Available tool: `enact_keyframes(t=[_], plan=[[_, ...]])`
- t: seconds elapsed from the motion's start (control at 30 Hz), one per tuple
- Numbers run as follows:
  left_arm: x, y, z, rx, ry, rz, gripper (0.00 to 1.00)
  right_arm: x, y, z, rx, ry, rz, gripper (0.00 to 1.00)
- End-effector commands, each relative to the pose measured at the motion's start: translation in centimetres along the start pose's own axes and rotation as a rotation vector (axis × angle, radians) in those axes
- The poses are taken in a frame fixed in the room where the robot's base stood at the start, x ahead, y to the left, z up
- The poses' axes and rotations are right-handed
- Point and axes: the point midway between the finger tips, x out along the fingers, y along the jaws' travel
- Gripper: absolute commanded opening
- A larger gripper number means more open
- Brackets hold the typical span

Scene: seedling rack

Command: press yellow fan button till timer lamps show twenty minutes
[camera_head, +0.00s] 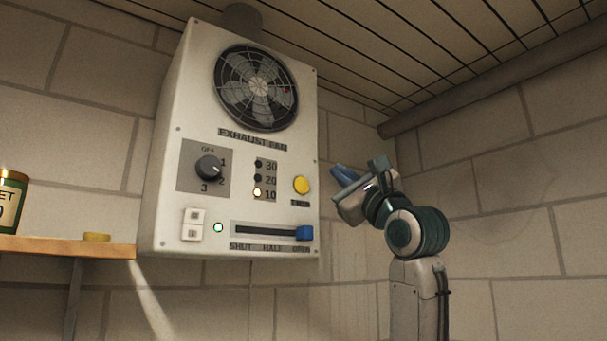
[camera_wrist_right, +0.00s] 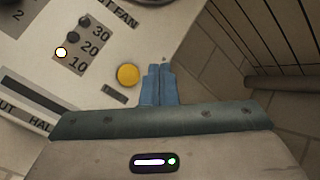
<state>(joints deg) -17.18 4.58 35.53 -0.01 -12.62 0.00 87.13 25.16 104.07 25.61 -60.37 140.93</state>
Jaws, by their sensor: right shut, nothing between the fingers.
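The yellow button (camera_head: 302,185) is on the right side of the white exhaust fan box (camera_head: 185,130), above a partly legible label. It also shows in the right wrist view (camera_wrist_right: 128,75), just left of my fingertips. Left of it is a column of timer lamps marked 30, 20 and 10. The 10 lamp (camera_head: 257,192) is lit; the 20 lamp (camera_head: 257,179) and 30 lamp (camera_head: 258,164) are dark. My right gripper (camera_head: 338,172) is shut and empty, to the right of the button and apart from it in the head view. My left gripper is not in view.
The box also carries a dark rotary knob (camera_head: 208,168), a white rocker switch (camera_head: 194,223), a lit green lamp (camera_head: 218,227) and a slider with a blue handle (camera_head: 304,233) at its right end. A wooden shelf (camera_head: 70,247) holding a can (camera_head: 10,202) is at left.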

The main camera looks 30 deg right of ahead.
Motion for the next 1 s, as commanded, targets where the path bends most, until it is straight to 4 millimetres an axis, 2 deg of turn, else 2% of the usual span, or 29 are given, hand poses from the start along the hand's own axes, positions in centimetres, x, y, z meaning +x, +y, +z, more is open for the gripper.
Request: enact_keyframes(t=[0.03, 0.13, 0.63, 0.77, 1.0], plan=[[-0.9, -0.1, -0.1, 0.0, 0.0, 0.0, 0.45, 0.0, -0.5, 0.4, -0.034, -0.011, 0.025, 0.0], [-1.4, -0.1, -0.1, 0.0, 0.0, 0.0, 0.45, -0.6, -0.5, 0.7, -0.083, -0.033, 0.069, 0.0], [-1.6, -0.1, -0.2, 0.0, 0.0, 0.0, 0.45, -1.0, -0.2, 0.8, -0.113, -0.049, 0.098, 0.0], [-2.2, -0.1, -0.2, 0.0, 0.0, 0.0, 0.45, -0.3, 0.1, 0.6, -0.112, -0.048, 0.099, 0.0], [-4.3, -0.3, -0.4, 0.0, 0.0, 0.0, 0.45, 2.4, 1.5, -0.8, -0.111, -0.047, 0.1, 0.0]])
